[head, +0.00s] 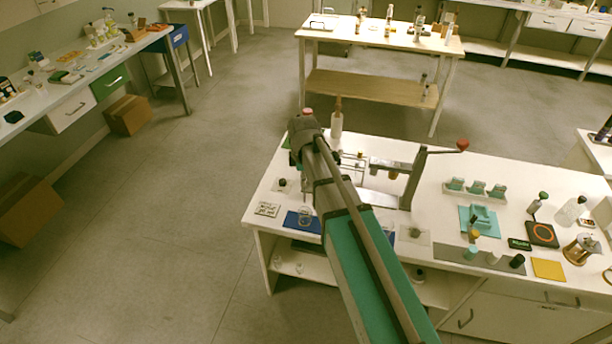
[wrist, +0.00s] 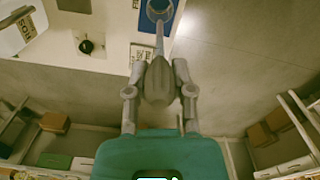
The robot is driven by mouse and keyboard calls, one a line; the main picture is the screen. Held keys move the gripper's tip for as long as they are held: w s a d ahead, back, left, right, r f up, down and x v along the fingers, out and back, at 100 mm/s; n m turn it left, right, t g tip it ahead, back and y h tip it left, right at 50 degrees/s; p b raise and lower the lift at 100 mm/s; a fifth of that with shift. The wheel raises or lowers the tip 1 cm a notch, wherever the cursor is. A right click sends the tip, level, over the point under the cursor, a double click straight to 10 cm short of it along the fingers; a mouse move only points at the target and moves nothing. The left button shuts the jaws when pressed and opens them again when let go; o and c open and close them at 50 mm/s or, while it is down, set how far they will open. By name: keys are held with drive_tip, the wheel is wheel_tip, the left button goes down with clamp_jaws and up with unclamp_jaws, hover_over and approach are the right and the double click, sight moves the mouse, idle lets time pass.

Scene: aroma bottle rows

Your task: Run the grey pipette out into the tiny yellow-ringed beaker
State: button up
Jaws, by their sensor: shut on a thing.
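In the wrist view my gripper (wrist: 160,72) is shut on the grey pipette (wrist: 158,84), with the fingers on either side of its bulb. The pipette's thin stem points to the top of the picture. Its tip end overlaps a small round glass beaker (wrist: 159,9) on a blue mat (wrist: 144,22); I cannot tell whether it is inside or above it. In the head view a clear glass beaker (head: 304,214) stands on a blue mat (head: 291,222) at the bench's front left. I cannot make out a yellow ring.
A lever press (head: 412,180) stands to the right. A tall white bottle (head: 336,124) stands behind my arm. Open floor lies in front of the bench's left end.

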drive_tip(key=shift+f, duration=0.2)
drive_tip(key=shift+f+b, duration=1.75)
drive_tip(key=shift+b, duration=0.2)
clamp_jaws()
idle(0.8)
idle(0.3)
unclamp_jaws()
